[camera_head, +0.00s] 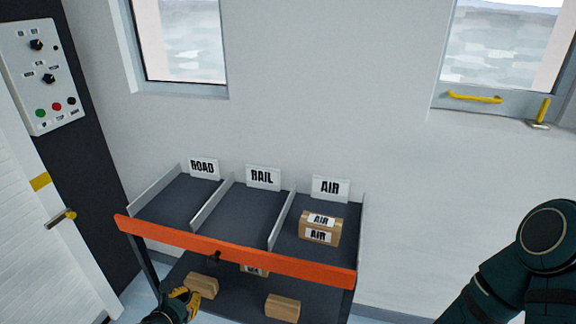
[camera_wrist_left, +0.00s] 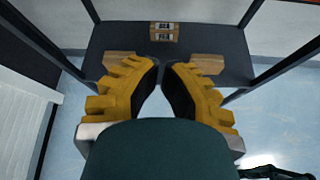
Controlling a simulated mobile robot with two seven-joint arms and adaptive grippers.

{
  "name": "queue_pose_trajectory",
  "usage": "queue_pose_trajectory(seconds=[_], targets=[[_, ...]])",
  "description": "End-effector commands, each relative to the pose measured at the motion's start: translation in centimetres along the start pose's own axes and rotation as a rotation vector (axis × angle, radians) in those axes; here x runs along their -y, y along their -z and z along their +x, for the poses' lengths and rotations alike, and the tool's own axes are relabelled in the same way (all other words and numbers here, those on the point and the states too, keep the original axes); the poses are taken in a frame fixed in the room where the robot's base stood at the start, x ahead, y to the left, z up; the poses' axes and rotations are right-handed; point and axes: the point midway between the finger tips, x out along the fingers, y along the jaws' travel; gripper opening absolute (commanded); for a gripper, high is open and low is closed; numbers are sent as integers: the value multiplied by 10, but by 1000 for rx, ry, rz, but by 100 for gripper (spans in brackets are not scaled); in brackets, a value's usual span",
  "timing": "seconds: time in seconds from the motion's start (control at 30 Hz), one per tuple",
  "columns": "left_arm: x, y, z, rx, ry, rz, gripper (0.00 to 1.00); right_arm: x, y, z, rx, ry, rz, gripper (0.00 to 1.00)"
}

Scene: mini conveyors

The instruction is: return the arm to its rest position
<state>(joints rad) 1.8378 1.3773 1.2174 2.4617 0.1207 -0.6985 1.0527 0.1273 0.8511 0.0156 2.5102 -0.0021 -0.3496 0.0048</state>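My left gripper (camera_head: 180,300) is low at the front left of the sorting rack, at the bottom of the head view. In the left wrist view its yellow fingers (camera_wrist_left: 164,70) have a narrow gap between the tips, with nothing held. It points towards the rack's lower shelf (camera_wrist_left: 105,38). My right arm (camera_head: 525,265) is at the right of the head view, apart from the rack. Its gripper is out of view.
The rack's upper tray has an orange front edge (camera_head: 235,252) and ROAD, RAIL and AIR bays. An AIR-labelled carton (camera_head: 320,232) sits in the AIR bay. Cartons (camera_head: 283,307) lie on the lower shelf. A white door (camera_head: 45,215) and control panel (camera_head: 43,75) are left.

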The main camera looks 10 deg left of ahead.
Motion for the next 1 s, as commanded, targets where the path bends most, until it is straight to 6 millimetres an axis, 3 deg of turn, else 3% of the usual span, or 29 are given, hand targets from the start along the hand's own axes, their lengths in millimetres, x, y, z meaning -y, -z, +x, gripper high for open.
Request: queue_pose_trajectory(seconds=[0.07,0.17,0.3,0.4,0.6,0.8,1.0], targets=[[12,-1,4,-2,32,32,0,0,0,0,0,0,0,0],[45,-3,13,-4,119,129,0,0,0,0,0,0,0,0],[114,1,21,-3,302,357,0,0,0,0,0,0,0,0],[159,9,20,7,434,536,0,0,0,0,0,0,0,0],[228,31,6,49,670,902,0,0,0,0,0,0,0,0],[267,56,-14,116,872,1271,0,0,0,0,0,0,0,0],[280,74,-32,200,1035,1639,0,0,0,0,0,0,0,0]])
